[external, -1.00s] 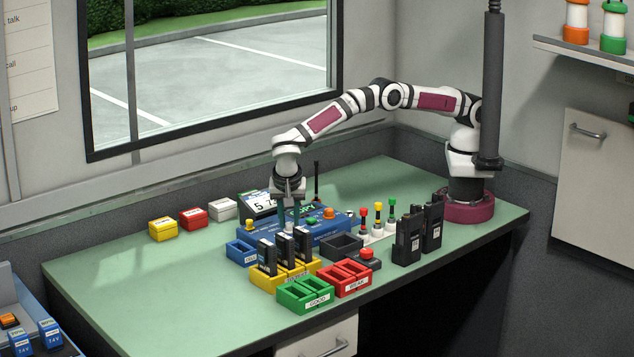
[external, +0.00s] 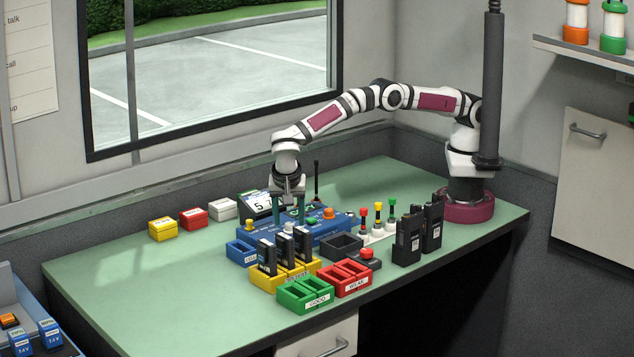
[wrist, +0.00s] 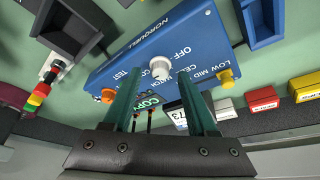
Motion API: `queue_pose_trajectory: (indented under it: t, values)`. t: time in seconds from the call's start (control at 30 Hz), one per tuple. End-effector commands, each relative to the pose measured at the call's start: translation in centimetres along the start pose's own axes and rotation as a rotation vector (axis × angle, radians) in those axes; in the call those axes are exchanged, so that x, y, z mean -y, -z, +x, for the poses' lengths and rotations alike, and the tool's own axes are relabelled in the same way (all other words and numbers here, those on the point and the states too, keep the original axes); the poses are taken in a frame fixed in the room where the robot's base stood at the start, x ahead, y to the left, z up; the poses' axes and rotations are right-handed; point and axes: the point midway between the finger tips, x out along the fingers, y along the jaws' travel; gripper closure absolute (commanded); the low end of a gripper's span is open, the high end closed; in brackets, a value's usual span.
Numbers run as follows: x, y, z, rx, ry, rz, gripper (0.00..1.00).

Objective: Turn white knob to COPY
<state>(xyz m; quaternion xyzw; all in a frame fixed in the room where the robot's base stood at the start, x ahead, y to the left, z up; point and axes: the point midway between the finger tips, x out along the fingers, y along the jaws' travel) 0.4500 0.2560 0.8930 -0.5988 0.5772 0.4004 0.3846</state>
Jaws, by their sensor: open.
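The white knob (wrist: 161,68) sits on top of the blue box (wrist: 205,45), with printed words such as OFF, TEST and LOW MID around it. In the external view my gripper (external: 287,220) points down over the blue box (external: 330,232), near the knob (external: 288,227). I cannot tell whether a finger touches the knob, or which way its pointer faces.
An orange button (external: 328,213) and a yellow button (external: 249,225) stand on the box. Black batteries in a yellow holder (external: 262,282) stand in front. A thin black antenna (external: 317,180) rises behind.

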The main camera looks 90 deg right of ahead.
Motion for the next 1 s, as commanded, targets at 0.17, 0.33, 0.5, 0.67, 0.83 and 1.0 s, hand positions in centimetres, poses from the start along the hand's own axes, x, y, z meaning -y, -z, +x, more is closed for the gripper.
queue_pose_trajectory:
  t: [0.17,0.33,0.5,0.67,0.83,1.0]
  values:
    - [0.0,-0.1,-4.2,0.004,0.006,0.001,0.42]
    - [0.0,-0.1,-6.0,0.001,0.002,0.0,0.42]
    - [-0.1,-0.1,-6.5,0.003,0.0,0.0,0.42]
    - [-0.1,-0.1,-6.5,0.003,0.0,0.0,0.42]
    - [-0.1,0.0,-6.5,0.003,0.0,-0.001,0.42]
    - [0.3,5.7,-9.6,0.053,-0.031,-0.147,0.42]
